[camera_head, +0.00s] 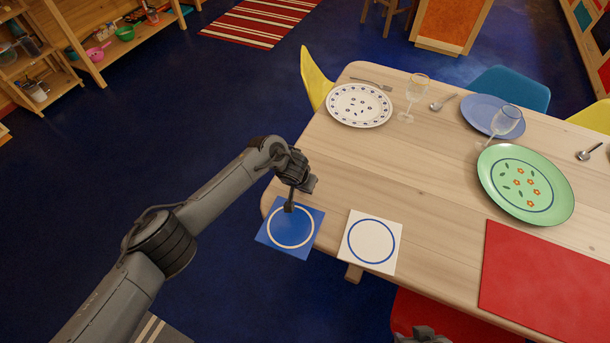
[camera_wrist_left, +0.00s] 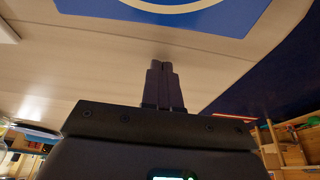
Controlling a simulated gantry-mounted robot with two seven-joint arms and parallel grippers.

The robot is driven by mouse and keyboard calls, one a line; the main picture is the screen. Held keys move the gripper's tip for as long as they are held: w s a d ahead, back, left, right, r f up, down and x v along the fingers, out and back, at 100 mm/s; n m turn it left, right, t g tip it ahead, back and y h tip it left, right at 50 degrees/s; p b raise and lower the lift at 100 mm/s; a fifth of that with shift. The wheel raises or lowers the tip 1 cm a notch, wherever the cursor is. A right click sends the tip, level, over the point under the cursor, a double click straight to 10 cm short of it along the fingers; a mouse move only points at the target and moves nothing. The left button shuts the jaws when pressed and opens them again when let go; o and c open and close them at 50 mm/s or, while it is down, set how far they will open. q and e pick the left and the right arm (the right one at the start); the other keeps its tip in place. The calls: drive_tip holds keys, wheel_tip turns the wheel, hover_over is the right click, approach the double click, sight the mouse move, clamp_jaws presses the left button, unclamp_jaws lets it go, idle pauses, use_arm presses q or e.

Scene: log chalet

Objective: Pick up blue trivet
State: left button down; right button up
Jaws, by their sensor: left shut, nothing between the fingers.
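The blue trivet (camera_head: 280,236) is a flat square with a white ring. It lies at the near left corner of the wooden table and sticks out past the edge. Part of it shows at the top of the left wrist view (camera_wrist_left: 240,16). My left gripper (camera_head: 289,208) points down at the trivet's far side. Its fingers (camera_wrist_left: 162,68) are together with nothing between them. I cannot tell whether the tips touch the trivet. My right gripper's fingers are not seen; only a dark piece of my arm shows at the bottom edge of the head view.
A white trivet (camera_head: 357,262) with a blue ring lies to the right on the wooden table (camera_head: 425,200). A patterned plate (camera_head: 345,118), a wine glass (camera_head: 414,93), a green plate (camera_head: 552,190) and a red placemat (camera_head: 550,275) are farther off. Bare wood lies between.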

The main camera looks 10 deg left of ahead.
use_arm(q)
drive_tip(key=p+v, duration=0.1)
drive_tip(key=v, duration=0.7)
drive_tip(key=shift+r, duration=0.35)
drive_tip(key=c, duration=1.7)
unclamp_jaws()
drive_tip(key=shift+r, duration=0.3)
drive_tip(key=o, duration=0.6)
drive_tip(key=shift+s+a+r, duration=0.1)
drive_tip(key=shift+s+r, duration=0.05)
drive_tip(key=shift+r, duration=0.15)
drive_tip(key=shift+c, duration=0.2)
